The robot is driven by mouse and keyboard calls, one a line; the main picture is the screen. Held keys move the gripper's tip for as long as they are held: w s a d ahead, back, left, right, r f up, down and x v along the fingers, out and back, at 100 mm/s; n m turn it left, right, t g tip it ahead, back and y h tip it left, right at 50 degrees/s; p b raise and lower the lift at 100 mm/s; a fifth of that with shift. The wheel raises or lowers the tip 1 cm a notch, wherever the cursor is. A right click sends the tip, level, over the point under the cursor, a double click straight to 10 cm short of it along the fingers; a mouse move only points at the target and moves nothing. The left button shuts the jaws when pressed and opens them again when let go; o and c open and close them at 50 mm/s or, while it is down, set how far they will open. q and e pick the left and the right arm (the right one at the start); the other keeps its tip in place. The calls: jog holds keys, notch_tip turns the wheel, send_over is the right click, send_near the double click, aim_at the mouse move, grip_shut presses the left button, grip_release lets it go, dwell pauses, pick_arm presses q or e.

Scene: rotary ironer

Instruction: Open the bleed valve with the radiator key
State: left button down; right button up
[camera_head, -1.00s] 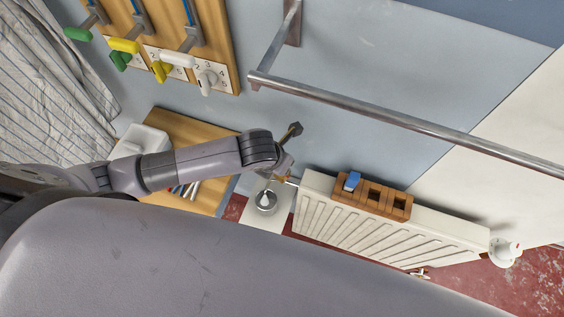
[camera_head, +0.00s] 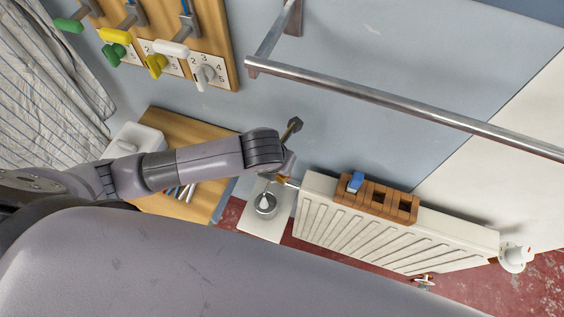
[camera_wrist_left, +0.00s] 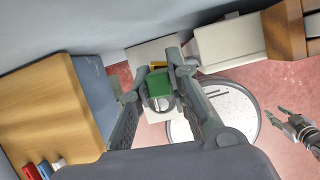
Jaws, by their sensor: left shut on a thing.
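The white radiator (camera_head: 400,238) is low on the wall, and a short metal stub (camera_head: 292,184) projects from its upper left end. I take this stub for the bleed valve. My left gripper (camera_wrist_left: 159,82) is shut on a green block-like piece (camera_wrist_left: 160,90), apparently the radiator key's handle. In the head view my left arm ends close beside the stub, and the wrist hides most of the grip. A small orange-brass bit (camera_head: 282,178) shows there. I cannot tell whether the key is on the valve. My right gripper (camera_wrist_left: 290,118) is open and empty, apart from the radiator.
A brown slotted rack (camera_head: 376,198) with a blue piece sits on the radiator. A steel rail (camera_head: 400,103) crosses above. A wooden table (camera_head: 160,125) is at left, below a board of coloured handles.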

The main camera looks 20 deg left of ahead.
pick_arm(q)
jog(key=c, duration=1.4)
grip_release()
jog(key=shift+c, duration=0.2)
jog(key=v, duration=1.2)
jog(key=shift+s, duration=0.1)
